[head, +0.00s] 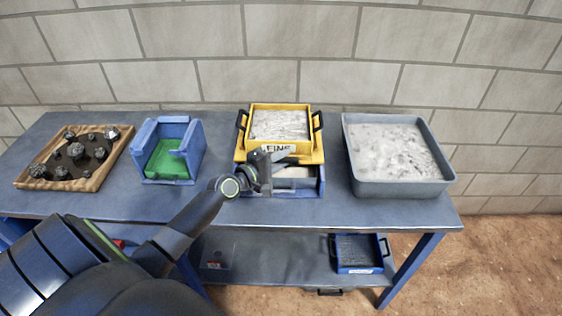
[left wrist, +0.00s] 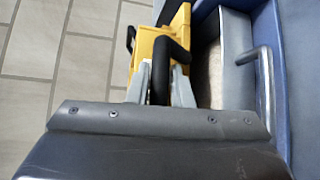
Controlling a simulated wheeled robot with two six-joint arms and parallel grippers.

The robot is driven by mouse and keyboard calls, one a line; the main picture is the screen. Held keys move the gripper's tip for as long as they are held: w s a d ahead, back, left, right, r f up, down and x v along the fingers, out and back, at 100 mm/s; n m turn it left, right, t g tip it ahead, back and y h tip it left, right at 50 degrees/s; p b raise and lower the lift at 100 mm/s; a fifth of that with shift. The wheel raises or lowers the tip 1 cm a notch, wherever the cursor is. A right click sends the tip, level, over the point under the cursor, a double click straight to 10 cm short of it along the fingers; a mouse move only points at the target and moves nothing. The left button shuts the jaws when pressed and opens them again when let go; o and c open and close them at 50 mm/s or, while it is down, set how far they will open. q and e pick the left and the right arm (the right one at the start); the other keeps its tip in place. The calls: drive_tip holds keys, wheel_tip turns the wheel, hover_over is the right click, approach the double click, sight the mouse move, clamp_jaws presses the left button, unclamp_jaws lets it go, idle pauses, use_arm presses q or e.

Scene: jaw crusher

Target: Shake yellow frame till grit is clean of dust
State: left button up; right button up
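The yellow frame (head: 308,155), labelled FINE, holds pale grey grit (head: 279,124). It sits over a blue box with an open front. In the head view my left gripper (head: 272,160) is at the frame's front, partly covering the box. In the left wrist view the yellow frame (left wrist: 148,45) is beyond my left gripper (left wrist: 160,82). A black handle (left wrist: 160,60) of the frame lies between the fingers, which look shut on it. How dusty the grit is cannot be told. My right gripper is in neither view.
A grey tub (head: 452,180) of pale material stands right. A blue box with a green floor (head: 168,160) and a wooden tray (head: 90,178) of dark rocks stand left. A blue sieve (head: 358,252) lies on the lower shelf. A brick wall is behind.

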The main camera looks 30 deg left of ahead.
use_arm(q)
drive_tip(key=o, duration=0.3)
drive_tip(key=shift+o, duration=0.2)
drive_tip(key=b+v, duration=0.1)
drive_tip(key=v, duration=1.6)
drive_tip(key=shift+s, duration=0.2)
drive_tip(key=shift+r, duration=0.1)
